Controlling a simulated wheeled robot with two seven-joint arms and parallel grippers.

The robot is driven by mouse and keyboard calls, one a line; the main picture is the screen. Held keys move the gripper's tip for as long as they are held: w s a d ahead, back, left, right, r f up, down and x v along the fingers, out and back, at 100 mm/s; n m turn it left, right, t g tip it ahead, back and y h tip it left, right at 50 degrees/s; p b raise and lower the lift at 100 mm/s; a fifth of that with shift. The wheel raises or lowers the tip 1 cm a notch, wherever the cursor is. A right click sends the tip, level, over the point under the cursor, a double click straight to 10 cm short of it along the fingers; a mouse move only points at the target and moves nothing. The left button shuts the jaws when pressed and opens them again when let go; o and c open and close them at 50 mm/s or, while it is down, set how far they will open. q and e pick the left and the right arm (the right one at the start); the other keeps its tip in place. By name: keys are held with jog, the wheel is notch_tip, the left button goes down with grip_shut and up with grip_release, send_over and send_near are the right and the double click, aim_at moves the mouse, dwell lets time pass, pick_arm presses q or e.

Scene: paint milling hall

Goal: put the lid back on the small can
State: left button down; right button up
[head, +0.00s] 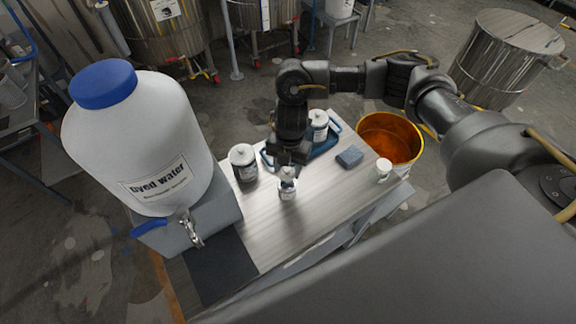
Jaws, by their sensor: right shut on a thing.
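The small can (288,190), pale with a label, stands upright on the light bench near its middle. My right gripper (287,167) points down right over the can and is shut on the small white lid (288,173). The lid is at the can's mouth; I cannot tell whether it is seated or still slightly above the rim. The gripper partly hides the lid. My left gripper is not in view.
A larger white-lidded can (243,161) stands close on the left. Another can (319,127) is by a blue tray (334,135). A dyed-water jug (140,140) stands left; an orange-filled bucket (390,138) is beyond the bench.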

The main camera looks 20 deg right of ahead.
aim_at(288, 177)
notch_tip(288, 177, down, 3)
jog(key=shift+f+b, duration=0.1)
jog(key=shift+b, duration=1.15)
jog(key=shift+f+b, duration=0.75)
jog(key=shift+f, duration=0.25)
jog(key=shift+f, duration=0.1)
dwell(0.4)
jog(key=shift+p, duration=0.4)
dwell(0.3)
jog(key=o, duration=1.5)
